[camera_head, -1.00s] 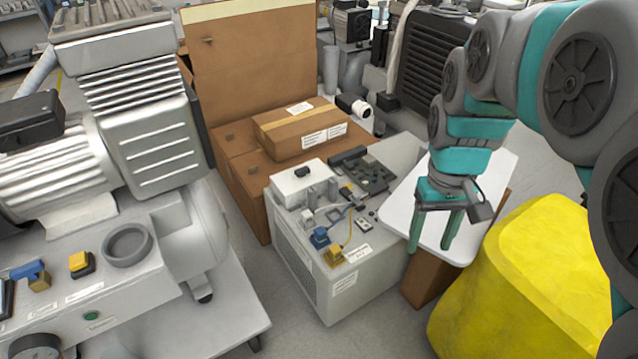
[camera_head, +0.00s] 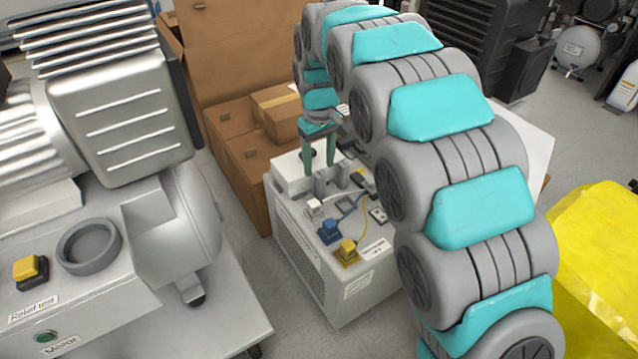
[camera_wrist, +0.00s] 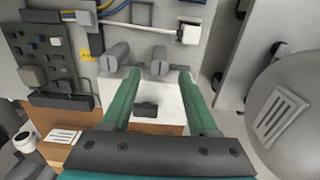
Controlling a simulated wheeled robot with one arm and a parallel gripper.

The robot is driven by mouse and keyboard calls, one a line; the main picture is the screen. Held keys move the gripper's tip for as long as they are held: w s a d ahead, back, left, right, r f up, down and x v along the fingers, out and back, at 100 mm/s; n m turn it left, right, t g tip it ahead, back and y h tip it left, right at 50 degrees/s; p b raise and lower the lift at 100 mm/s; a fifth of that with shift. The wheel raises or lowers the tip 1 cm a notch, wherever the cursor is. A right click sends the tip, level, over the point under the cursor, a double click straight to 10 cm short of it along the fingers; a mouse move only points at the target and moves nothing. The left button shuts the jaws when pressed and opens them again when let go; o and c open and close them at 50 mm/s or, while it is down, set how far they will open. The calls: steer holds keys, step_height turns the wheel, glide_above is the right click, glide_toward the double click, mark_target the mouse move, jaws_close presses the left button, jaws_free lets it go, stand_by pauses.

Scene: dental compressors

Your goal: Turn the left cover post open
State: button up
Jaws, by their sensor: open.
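The white cover (camera_head: 290,178) lies on top of the grey cabinet (camera_head: 330,290), with a small black handle (camera_wrist: 146,109) on it. Two grey cover posts stand by the cover's edge: the left one (camera_head: 320,187) and the right one (camera_head: 343,176). In the wrist view the picture is turned about, with the left post (camera_wrist: 159,62) on the right and the other post (camera_wrist: 115,57) on the left. My gripper (camera_head: 319,168) is open over the cover, its green fingers pointing at the posts. In the wrist view the left post shows between the fingertips; contact cannot be told.
Blue (camera_head: 330,231) and yellow (camera_head: 347,252) connectors with cables are on the cabinet top. A circuit board (camera_wrist: 47,55) is beside the posts. Cardboard boxes (camera_head: 235,160) stand behind. A large compressor (camera_head: 110,110) is at the left, a yellow bin (camera_head: 600,250) at the right.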

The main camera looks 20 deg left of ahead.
mark_target(319, 184)
step_height(319, 184, down, 8)
steer(key=shift+d+r+b, duration=0.1)
steer(key=shift+r+b, duration=0.15)
steer(key=shift+b, duration=0.3)
jaws_close()
stand_by(0.3)
